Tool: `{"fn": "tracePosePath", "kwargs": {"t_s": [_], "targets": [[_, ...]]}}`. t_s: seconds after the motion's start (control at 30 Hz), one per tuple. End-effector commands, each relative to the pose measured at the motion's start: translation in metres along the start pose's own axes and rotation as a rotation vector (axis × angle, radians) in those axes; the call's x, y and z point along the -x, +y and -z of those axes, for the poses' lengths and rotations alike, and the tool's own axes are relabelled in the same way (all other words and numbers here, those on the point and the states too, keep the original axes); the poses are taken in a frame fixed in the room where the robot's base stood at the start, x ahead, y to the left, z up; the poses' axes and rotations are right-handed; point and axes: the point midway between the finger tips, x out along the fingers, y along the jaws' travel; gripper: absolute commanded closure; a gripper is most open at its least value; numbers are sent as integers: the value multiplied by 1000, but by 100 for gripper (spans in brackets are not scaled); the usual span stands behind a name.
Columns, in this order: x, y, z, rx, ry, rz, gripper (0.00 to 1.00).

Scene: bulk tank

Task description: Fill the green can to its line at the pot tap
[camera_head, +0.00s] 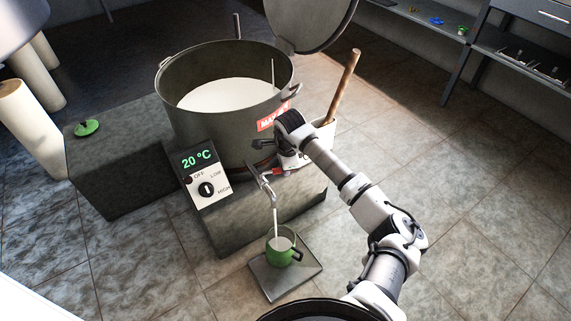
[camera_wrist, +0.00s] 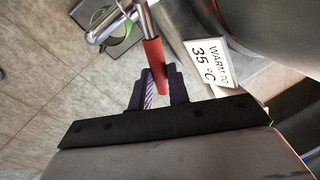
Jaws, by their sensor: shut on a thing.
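The green can (camera_head: 283,257) stands upright on a grey tray (camera_head: 262,277) below the pot tap (camera_head: 267,187). A white stream runs from the tap into the can, and white liquid shows inside it. I cannot make out the can's line. My gripper (camera_wrist: 157,88) is shut on the tap's red lever (camera_wrist: 154,57), which lies between the fingers in the wrist view. In the head view the arm covers much of the gripper. The large pot (camera_head: 200,125) holds white liquid and stands on a block above the tray.
A control box (camera_head: 200,172) reads 20 °C. A white holder (camera_head: 322,132) with a wooden handle stands right of the pot. A green lid (camera_head: 87,127) lies on the left block. A sign (camera_wrist: 209,62) reads "WARM TO 35 °C". The floor on the right is clear.

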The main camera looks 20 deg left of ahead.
Motion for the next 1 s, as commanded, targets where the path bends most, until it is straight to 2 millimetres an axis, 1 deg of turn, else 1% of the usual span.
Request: {"fn": "tracePosePath", "kwargs": {"t_s": [0.07,0.1,0.23,0.27,0.53,0.67,0.77,1.0], "targets": [[0,0,1,-1,1,0,100],[0,0,1,0,1,0,79],[0,0,1,0,1,0,62],[0,0,1,0,0,0,60],[1,0,0,1,0,0,60],[12,-1,1,1,0,1,60],[30,-1,2,1,3,3,60],[86,-1,2,2,4,4,60]]}}
